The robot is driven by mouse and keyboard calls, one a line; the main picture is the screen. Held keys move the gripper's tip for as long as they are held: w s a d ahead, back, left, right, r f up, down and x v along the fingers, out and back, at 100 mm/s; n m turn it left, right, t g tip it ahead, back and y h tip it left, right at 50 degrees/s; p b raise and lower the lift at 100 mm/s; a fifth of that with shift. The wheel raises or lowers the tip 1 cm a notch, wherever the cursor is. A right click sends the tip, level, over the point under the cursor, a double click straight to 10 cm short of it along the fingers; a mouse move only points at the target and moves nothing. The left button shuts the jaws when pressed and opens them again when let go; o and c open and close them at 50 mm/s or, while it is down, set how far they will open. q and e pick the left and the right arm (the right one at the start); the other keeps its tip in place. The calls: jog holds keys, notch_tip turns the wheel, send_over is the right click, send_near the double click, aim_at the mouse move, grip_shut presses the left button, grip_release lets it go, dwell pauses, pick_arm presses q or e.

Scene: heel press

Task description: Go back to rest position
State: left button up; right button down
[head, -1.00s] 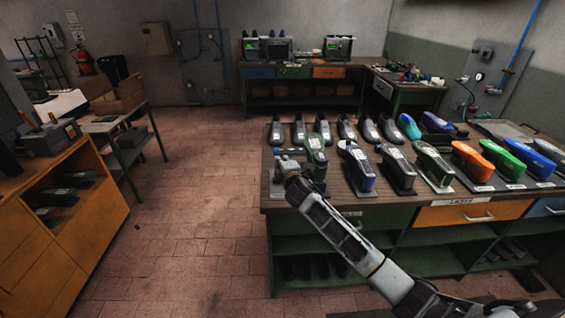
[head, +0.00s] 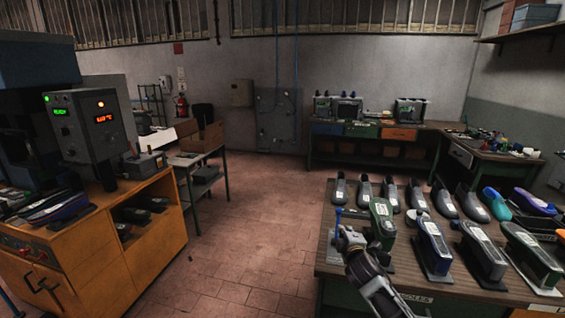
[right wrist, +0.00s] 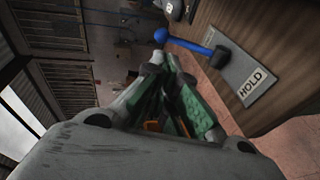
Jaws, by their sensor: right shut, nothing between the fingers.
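My right gripper (head: 346,236) shows in the head view at the left end of the shoe bench (head: 440,296), its arm coming up from below. In the right wrist view its fingers (right wrist: 168,62) are drawn together with nothing between them. A green shoe form (head: 382,222) stands just right of it in the head view; I cannot tell whether they touch. A blue-handled lever with a black end (right wrist: 190,45) lies over a grey plate marked HOLD (right wrist: 243,84) in the right wrist view, apart from the fingers. My left gripper is not in view.
Several shoe forms stand in rows on the bench, including a blue one (head: 434,245). A press with lit displays (head: 92,122) stands at the left on an orange cabinet (head: 152,235). A back workbench (head: 375,132) lines the wall. The tiled floor (head: 245,230) between is clear.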

jog(key=s+a+f+m+g+y, duration=0.1)
jog(key=s+f+m+g, duration=0.35)
jog(key=s, duration=0.95)
jog(key=s+a+f+m+g, duration=0.1)
jog(key=s+f+m+g, duration=0.4)
jog(key=s, duration=0.8)
jog(key=s+f+m+g+y, duration=0.1)
jog(key=s+f+m+g, duration=0.4)
jog(key=s, duration=0.9)
notch_tip(320, 180, down, 34)
jog(key=s+n+t, duration=0.1)
jog(key=s, duration=0.1)
jog(key=s+d+f, duration=0.2)
jog(key=s+f, duration=0.8)
jog(key=s, duration=0.1)
jog(key=s+d+f+g, duration=0.1)
jog(key=s+f, duration=0.8)
jog(key=s, duration=0.2)
jog(key=shift+s+d+f+h, duration=0.3)
jog(key=shift+s+d+f, duration=0.05)
jog(key=shift+s+f, duration=0.05)
